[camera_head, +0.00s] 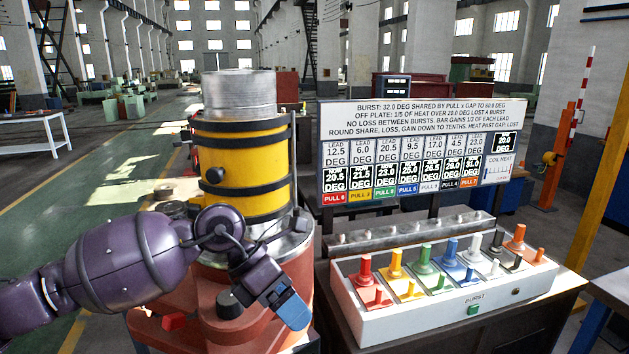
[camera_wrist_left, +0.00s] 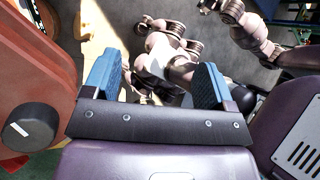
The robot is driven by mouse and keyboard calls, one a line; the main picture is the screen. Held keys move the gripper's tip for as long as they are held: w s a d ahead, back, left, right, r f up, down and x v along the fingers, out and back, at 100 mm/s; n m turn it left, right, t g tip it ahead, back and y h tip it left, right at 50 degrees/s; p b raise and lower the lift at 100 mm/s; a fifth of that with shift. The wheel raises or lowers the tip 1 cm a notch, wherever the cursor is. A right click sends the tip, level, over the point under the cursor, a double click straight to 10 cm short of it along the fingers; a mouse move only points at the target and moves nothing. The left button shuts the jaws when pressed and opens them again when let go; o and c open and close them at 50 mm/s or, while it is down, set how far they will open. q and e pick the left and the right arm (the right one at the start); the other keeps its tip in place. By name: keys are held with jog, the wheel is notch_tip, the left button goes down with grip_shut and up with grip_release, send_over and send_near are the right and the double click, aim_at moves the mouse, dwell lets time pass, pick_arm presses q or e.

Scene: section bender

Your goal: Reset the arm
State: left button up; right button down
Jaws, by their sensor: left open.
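My left arm comes in from the left in the head view. My left gripper (camera_head: 291,306) has blue fingers and hangs in front of the red-based machine, left of the white control box. In the left wrist view the gripper (camera_wrist_left: 160,85) is open, its two blue fingers wide apart with nothing held between them. Parts of my own body show beyond the fingers. My right gripper is not in the head view.
The bending machine (camera_head: 235,150) has a yellow drum and red base. The control box (camera_head: 440,300) carries several coloured levers and a green burst button (camera_head: 474,309). A sign board (camera_head: 420,150) stands behind it. Open floor (camera_head: 110,190) lies at the left.

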pick_arm(q)
jog(key=s+d+r+n+t+h, duration=0.5)
jog(key=n+h, duration=0.4)
jog(key=h, duration=0.4)
jog(key=w+a+f+n+t+y, duration=0.2)
jog(key=a+n+t+y, duration=0.55)
jog(key=n, duration=0.45)
jog(key=w+a+f+n+t+y, duration=0.2)
jog(key=a+n+t+y, duration=0.4)
jog(key=n+t, duration=0.5)
jog(key=s+a+f+n+g+y, duration=0.4)
jog(key=a+f+n+g+y, duration=0.25)
jog(key=a+f+n, duration=0.2)
jog(key=s+a+f+n+g+y, duration=0.1)
jog(key=s+a+f+n+g, duration=0.25)
jog(key=s+f+g, duration=0.55)
jog(key=s+a+f+n+g, duration=0.2)
jog(key=s+f+n+g, duration=0.3)
jog(key=s, duration=0.8)
jog(key=w+f+m+t, duration=0.2)
jog(key=w+f+t, duration=0.5)
jog(key=f+t, duration=0.3)
jog(key=shift+w+a+f, duration=0.2)
jog(key=shift+w+f, duration=0.05)
jog(key=shift+f, duration=0.3)
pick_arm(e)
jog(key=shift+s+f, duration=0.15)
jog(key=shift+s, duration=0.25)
